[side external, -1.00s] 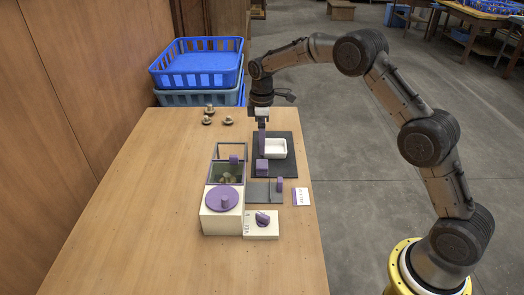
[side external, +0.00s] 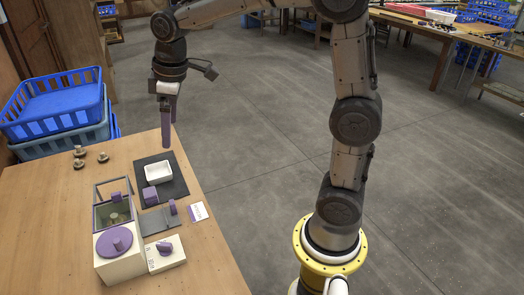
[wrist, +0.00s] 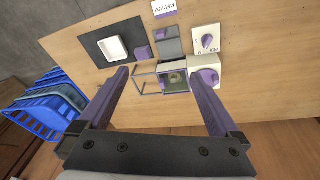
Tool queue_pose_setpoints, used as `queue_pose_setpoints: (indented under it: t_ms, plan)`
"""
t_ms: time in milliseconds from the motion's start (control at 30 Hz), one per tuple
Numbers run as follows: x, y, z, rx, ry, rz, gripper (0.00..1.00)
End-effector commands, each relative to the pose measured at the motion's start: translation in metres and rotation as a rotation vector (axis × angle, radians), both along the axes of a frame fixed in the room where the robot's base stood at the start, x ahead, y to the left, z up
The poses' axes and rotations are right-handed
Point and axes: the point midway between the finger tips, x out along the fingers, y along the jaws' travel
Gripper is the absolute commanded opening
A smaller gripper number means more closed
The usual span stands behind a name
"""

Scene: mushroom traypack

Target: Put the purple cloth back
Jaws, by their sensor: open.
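A small purple block-like bundle (side external: 150,196), possibly the folded purple cloth, sits at the front edge of the dark mat (side external: 178,187), beside the white tray (side external: 158,171). I cannot tell for sure that it is cloth. It also shows in the wrist view (wrist: 142,52), with the white tray (wrist: 112,48) to its left. My gripper (side external: 168,146) is raised above the table's far end, its purple fingers pointing down. In the wrist view, my gripper (wrist: 163,92) is wide open with nothing between the fingers.
Mushrooms (side external: 79,156) lie near blue crates (side external: 60,98). The table's front left is clear.

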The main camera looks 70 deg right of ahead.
Motion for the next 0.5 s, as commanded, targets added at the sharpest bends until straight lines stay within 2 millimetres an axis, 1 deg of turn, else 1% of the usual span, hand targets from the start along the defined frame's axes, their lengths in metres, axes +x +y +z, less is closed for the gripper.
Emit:
queue_pose_setpoints:
  t_ms: [33, 67, 100, 233, 300, 400, 500]
  plan:
    - [-0.024, 0.003, 0.011, 0.008, -0.030, -0.034, 0.99]
    - [-0.037, 0.004, 0.014, 0.014, -0.045, -0.056, 0.99]
    - [-0.055, 0.005, 0.018, 0.023, -0.065, -0.086, 0.99]
    - [-0.111, 0.010, 0.023, 0.057, -0.130, -0.182, 0.99]
    - [-0.140, 0.012, 0.020, 0.077, -0.162, -0.232, 0.99]
    - [-0.175, 0.014, 0.011, 0.107, -0.204, -0.296, 0.99]
    - [-0.201, 0.015, 0.000, 0.131, -0.235, -0.346, 0.99]
